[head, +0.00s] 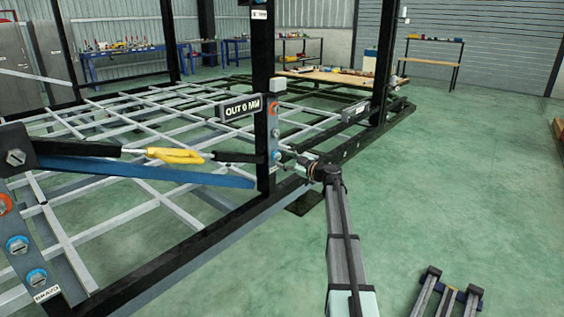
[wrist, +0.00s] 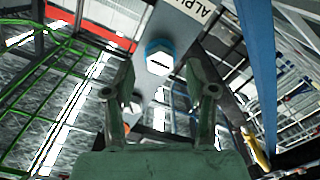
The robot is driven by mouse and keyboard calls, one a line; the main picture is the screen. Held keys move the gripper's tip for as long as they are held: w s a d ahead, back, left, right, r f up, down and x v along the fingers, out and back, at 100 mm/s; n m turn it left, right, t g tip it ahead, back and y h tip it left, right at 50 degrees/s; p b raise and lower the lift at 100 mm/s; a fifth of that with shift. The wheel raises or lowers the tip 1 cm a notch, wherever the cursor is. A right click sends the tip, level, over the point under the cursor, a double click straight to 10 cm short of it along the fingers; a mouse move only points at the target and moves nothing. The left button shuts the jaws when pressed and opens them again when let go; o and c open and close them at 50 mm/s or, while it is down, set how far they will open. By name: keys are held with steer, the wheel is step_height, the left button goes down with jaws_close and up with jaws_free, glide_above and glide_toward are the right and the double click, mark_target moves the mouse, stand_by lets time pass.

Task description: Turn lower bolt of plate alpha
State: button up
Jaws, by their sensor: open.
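Plate alpha (head: 267,145) is a grey strip on the middle black post, with an orange-ringed bolt above blue-ringed ones. In the wrist view, the plate (wrist: 178,32) carries a partly cut-off ALPHA label (wrist: 197,10). The blue-ringed bolt nearest that label, the lower bolt (wrist: 158,60), has a slotted white head and lies beyond the fingertips, between their lines. Another bolt (wrist: 134,104) is partly hidden by the left finger. My gripper (wrist: 159,91) is open and empty, apart from the lower bolt. In the head view, my gripper (head: 297,163) is beside the plate's lower end.
A sign reading OUT 0 MM (head: 246,107) hangs left of the post. Plate bravo (head: 38,240) is in the foreground.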

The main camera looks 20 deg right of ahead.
steer(key=shift+x, duration=1)
jaws_close()
steer(key=shift+m, duration=0.3)
